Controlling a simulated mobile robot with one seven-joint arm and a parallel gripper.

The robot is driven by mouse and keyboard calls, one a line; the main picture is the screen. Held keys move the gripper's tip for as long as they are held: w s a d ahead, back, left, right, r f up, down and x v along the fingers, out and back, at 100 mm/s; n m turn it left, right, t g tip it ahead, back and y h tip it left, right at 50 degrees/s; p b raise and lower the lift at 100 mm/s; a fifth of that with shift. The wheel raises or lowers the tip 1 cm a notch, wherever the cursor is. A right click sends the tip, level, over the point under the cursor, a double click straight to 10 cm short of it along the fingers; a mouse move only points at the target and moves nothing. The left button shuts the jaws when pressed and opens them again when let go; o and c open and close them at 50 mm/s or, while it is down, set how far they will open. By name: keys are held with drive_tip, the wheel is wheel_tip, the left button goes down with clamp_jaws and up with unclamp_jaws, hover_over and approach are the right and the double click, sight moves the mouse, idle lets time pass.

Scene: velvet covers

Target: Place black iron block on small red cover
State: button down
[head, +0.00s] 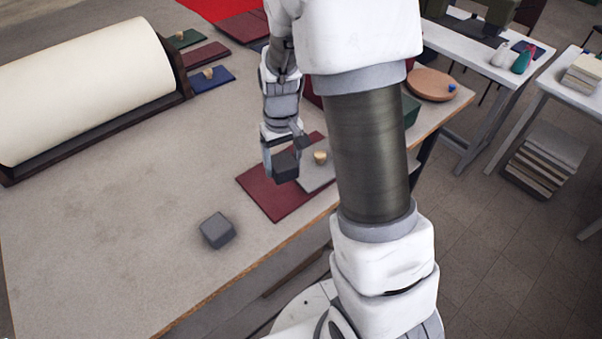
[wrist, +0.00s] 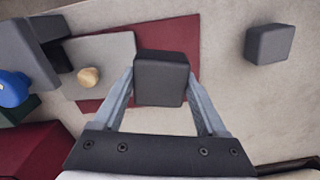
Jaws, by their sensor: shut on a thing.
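My gripper (head: 281,162) is shut on a dark, near-black block (wrist: 160,80), which shows square between the two fingers in the wrist view. In the head view this block (head: 287,166) is over the dark red cover (head: 264,195) near the table's right edge. That red cover also shows beyond the held block in the wrist view (wrist: 177,33). A grey sheet (head: 313,179) with a small wooden knob (head: 320,156) lies on part of the red cover. The gap between block and cover is hard to judge.
A lighter grey block (head: 217,230) stands on the table (head: 110,240), left of the red cover. A big cream roll (head: 80,85) lies at left. Green, red (head: 206,54) and blue (head: 212,79) covers lie at the back. My arm hides part of the right side.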

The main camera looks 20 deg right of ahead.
sight(273, 164)
drive_tip(key=s+d+r+n+b, duration=0.3)
drive_tip(key=s+d+r, duration=0.1)
drive_tip(key=s+d, duration=0.2)
drive_tip(key=w+a+f, duration=0.2)
drive_tip(key=w, duration=0.1)
drive_tip(key=w+a+f, duration=0.2)
drive_tip(key=w+a, duration=0.1)
drive_tip(key=w+a+f, duration=0.2)
drive_tip(key=w+f, duration=0.1)
drive_tip(key=shift+a, duration=0.4)
drive_tip(key=shift+f, duration=1.95)
drive_tip(key=shift+f, duration=0.15)
drive_tip(key=shift+c, duration=1)
unclamp_jaws()
drive_tip(key=shift+s, duration=0.1)
